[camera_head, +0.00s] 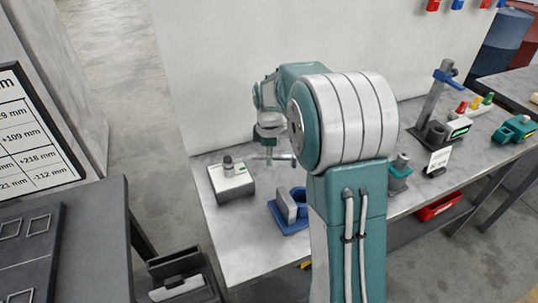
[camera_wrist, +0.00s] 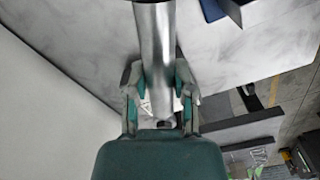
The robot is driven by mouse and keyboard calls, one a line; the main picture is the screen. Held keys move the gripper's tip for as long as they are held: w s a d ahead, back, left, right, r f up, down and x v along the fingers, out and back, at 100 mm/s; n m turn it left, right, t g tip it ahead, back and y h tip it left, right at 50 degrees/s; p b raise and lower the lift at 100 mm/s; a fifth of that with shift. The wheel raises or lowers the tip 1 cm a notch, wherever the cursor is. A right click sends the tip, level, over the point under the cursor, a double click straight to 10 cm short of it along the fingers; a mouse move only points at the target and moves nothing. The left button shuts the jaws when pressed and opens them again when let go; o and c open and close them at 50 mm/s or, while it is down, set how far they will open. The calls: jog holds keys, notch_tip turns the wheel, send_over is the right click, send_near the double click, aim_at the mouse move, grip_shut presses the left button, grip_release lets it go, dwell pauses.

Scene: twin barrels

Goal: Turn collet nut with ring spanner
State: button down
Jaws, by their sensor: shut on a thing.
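My gripper (camera_wrist: 160,80) is shut on a smooth silver metal bar (camera_wrist: 155,38), which runs up out of the wrist view between the fingers. I take the bar for the spanner; its ring cannot be made out. In the head view my gripper (camera_head: 271,140) is small and partly hidden by my arm. A thin grey bar (camera_head: 284,157) shows beneath it, above the bench. A teal stand with a grey cylinder (camera_head: 400,163) is on the bench right of my arm. I cannot tell which part is the collet nut.
The grey bench (camera_head: 232,240) runs along a pale wall. A light box with a dark knob (camera_head: 231,181) stands left of my gripper, and a blue holder with a grey block (camera_head: 287,213) stands nearer. A dark upright stand (camera_head: 432,100) is at right.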

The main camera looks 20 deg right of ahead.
jog(key=shift+r, duration=0.15)
jog(key=shift+r, duration=3.4)
